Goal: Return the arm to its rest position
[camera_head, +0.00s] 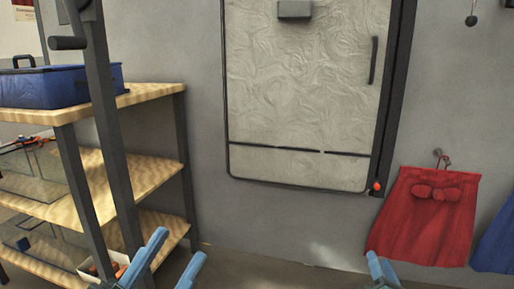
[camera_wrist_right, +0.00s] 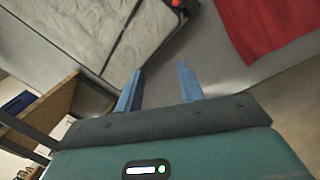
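My left gripper (camera_head: 180,244) shows at the bottom of the head view, left of centre. Its two blue fingers are apart with nothing between them. My right gripper (camera_head: 379,260) shows at the bottom edge, right of centre, below the wall cabinet and left of the red skirt; only its fingertips are in view there. In the right wrist view, the right gripper (camera_wrist_right: 159,78) has its two blue fingers apart and empty, with bare wall and floor beyond them. The rest of both arms is out of view.
A wooden shelf rack (camera_head: 148,90) with a blue case (camera_head: 45,88) stands at the left. A pale wall cabinet (camera_head: 300,90) is in the middle. A red skirt (camera_head: 425,215) and a blue garment (camera_head: 497,240) hang at the right. Open floor lies between rack and skirt.

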